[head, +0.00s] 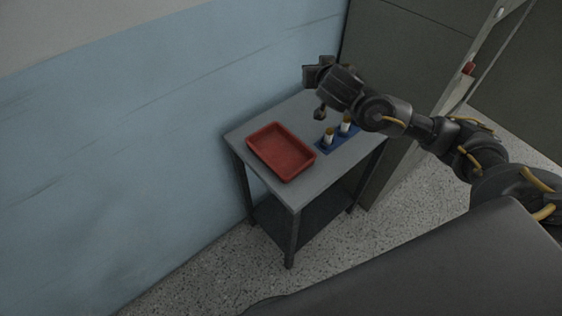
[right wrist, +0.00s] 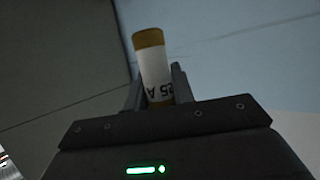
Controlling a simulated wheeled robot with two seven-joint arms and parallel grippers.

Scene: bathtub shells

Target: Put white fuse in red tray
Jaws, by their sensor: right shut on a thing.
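A white fuse (right wrist: 154,68) with an orange-brown cap and dark lettering stands between the two fingers of my right gripper (right wrist: 158,92) in the right wrist view. The gripper is shut on it. In the head view my right gripper (head: 318,76) is above the far part of the table, and the held fuse cannot be made out there. The red tray (head: 281,152), a shallow rectangular tray, lies on the table to the left and nearer; its inside looks empty. My left gripper is not in view.
The grey table (head: 297,189) stands near a blue wall (head: 130,140). A grey post (head: 408,155) stands at its right.

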